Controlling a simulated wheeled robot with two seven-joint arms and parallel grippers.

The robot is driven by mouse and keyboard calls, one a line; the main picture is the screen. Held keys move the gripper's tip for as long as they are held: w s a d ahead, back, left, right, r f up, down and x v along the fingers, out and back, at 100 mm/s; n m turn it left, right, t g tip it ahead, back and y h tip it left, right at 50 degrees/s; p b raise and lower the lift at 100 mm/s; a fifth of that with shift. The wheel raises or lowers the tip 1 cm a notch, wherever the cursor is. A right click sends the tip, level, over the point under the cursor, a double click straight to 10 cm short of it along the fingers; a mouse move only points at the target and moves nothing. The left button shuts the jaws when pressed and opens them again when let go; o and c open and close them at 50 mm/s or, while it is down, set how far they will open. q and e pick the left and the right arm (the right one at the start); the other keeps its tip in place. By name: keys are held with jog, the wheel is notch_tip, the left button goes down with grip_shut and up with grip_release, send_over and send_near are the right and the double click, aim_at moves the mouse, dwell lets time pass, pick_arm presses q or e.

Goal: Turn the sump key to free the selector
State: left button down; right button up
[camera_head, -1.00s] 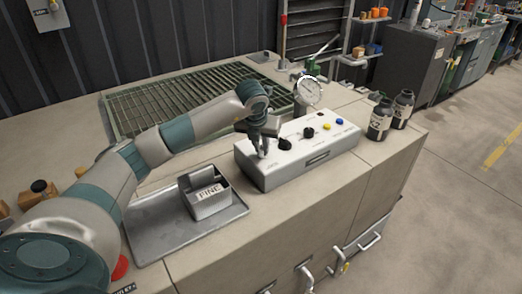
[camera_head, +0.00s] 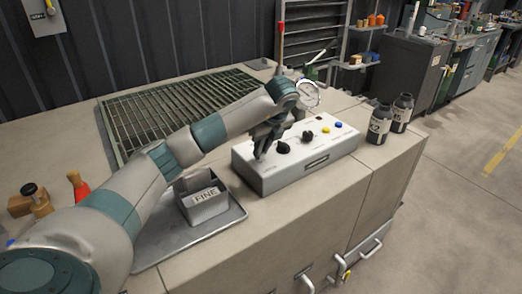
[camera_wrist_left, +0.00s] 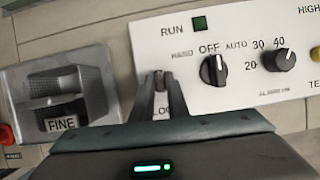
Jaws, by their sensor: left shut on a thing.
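A pale control box (camera_head: 300,166) lies on the bench, with labelled controls on its top. The black selector (camera_head: 283,147) has OFF and AUTO marked around it; in the wrist view the selector (camera_wrist_left: 214,70) has its white line pointing near OFF. My left gripper (camera_head: 259,154) reaches down at the left end of the box. In the wrist view my left gripper (camera_wrist_left: 164,88) is shut over the partly covered lock label, left of the selector. What it grips, apparently the sump key, is mostly hidden between the fingers, so its angle cannot be told. My right gripper is out of view.
A grey tray (camera_head: 196,232) holds a bin (camera_head: 206,206) marked FINE left of the box. A second black knob (camera_head: 308,135) and a gauge (camera_head: 307,95) are nearby. Two dark bottles (camera_head: 380,124) (camera_head: 402,112) stand to the right. A grate (camera_head: 165,110) lies behind.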

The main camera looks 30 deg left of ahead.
pick_arm(q)
jog(key=shift+r+n, duration=0.1)
jog(key=shift+n, duration=0.3)
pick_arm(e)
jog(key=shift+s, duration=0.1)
pick_arm(q)
jog(key=c, duration=1.7)
grip_release()
